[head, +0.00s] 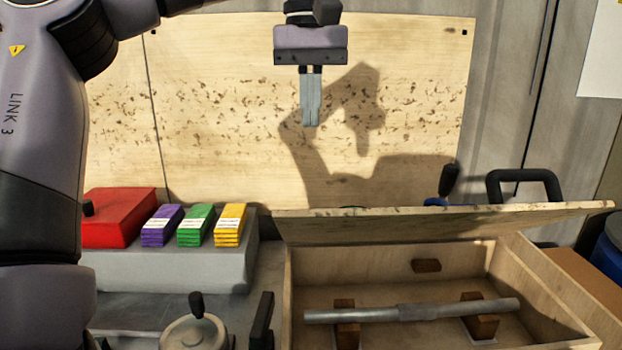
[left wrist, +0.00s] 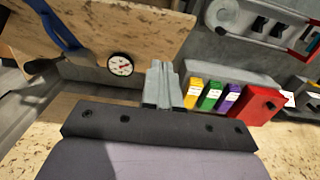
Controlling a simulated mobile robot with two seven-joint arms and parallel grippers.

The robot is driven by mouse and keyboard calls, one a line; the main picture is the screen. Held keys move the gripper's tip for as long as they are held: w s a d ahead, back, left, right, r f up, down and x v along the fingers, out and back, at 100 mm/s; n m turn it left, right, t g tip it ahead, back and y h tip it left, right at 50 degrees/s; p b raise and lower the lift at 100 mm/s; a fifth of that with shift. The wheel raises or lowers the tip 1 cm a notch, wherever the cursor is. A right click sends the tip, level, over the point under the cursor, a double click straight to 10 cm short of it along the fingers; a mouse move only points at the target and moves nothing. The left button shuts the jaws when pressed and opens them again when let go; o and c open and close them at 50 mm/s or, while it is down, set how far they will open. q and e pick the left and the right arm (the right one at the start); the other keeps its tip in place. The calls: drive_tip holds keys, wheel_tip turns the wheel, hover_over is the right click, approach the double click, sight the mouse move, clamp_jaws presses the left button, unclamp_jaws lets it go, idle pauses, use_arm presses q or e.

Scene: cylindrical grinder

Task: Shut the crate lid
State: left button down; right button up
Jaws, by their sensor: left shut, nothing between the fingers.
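The wooden crate (head: 560,310) stands at the lower right of the head view. Its speckled lid (head: 400,226) is hinged at the back and stands partly open. The lid's free edge is raised and leans forward toward me, leaving the front of the crate uncovered. My left gripper (head: 311,122) is shut and empty, pointing down above the lid's left part, apart from it. In the left wrist view its fingers (left wrist: 163,85) are together, and a wooden board (left wrist: 110,25), seemingly the lid, is at upper left. My right gripper is not in view.
A metal shaft (head: 410,311) lies on wooden blocks inside the crate. Left of the crate are a red box (head: 118,218) and purple, green and yellow stacks (head: 196,226) on a grey ledge. A speckled panel (head: 220,100) stands behind. A dial gauge (left wrist: 120,65) shows in the wrist view.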

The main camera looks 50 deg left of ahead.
use_arm(q)
drive_tip(key=f, duration=0.5)
drive_tip(key=d+f, duration=0.1)
drive_tip(key=f, duration=0.2)
drive_tip(key=shift+s+f, duration=0.25)
drive_tip(key=shift+s, duration=0.1)
drive_tip(key=shift+s+d+f, duration=0.55)
drive_tip(key=shift+f, duration=0.25)
drive_tip(key=shift+f, duration=0.15)
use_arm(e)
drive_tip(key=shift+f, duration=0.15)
